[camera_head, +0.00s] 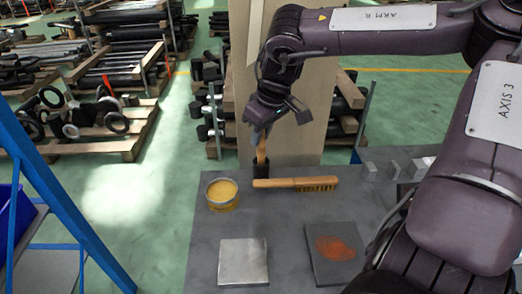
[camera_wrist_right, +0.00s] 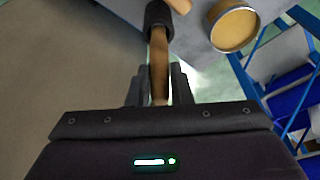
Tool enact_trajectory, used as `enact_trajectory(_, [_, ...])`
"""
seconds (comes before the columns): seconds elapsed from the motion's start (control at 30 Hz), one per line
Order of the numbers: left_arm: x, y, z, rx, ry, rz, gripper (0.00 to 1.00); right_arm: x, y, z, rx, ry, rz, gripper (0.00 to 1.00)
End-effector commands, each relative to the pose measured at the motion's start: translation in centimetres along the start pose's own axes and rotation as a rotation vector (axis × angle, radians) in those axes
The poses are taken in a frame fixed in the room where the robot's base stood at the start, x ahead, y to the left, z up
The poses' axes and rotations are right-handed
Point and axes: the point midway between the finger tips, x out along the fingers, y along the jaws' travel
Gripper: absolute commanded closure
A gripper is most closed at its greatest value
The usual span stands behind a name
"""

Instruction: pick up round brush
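The round brush (camera_head: 261,150) has a pale wooden handle and a dark round head. It is roughly upright, head down, near the table's far edge, by the left end of the flat brush. My right gripper (camera_head: 262,127) is above it, with its fingers around the upper handle. In the right wrist view the handle (camera_wrist_right: 158,52) runs between the two close-set fingers, which appear shut on it. The dark head (camera_wrist_right: 159,15) is at the far end. I cannot tell whether the head touches the table. My left gripper is not in view.
A flat wooden brush (camera_head: 297,183) lies beside the round brush. A tin of yellow paste (camera_head: 221,194) stands to the left. A bare metal plate (camera_head: 243,262) and a dark plate with an orange patch (camera_head: 335,248) lie nearer. Small grey blocks (camera_head: 393,168) stand right. A blue frame (camera_head: 62,205) is left.

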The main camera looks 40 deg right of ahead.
Motion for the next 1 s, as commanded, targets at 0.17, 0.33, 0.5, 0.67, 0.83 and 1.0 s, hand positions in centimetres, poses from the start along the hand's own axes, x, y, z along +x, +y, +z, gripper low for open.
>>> enact_trajectory(0.17, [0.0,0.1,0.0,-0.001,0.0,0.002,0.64,0.0,0.0,0.0,0.0,0.001,0.0,1.0])
enact_trajectory(0.33, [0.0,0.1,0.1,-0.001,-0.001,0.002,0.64,-0.1,0.0,-0.1,0.0,0.001,0.0,1.0])
enact_trajectory(0.5, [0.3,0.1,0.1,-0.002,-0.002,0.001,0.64,-2.0,0.0,-0.7,-0.001,0.005,0.002,1.0])
enact_trajectory(0.67, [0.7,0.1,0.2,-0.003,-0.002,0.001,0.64,-5.2,0.0,-1.6,0.0,0.005,0.003,1.0])
enact_trajectory(0.83, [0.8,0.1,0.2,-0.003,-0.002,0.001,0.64,-8.1,0.0,-2.3,-0.001,0.002,0.003,1.0])
enact_trajectory(1.0, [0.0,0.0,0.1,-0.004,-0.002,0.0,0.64,-9.9,0.6,-2.6,0.024,0.016,-0.019,1.0])
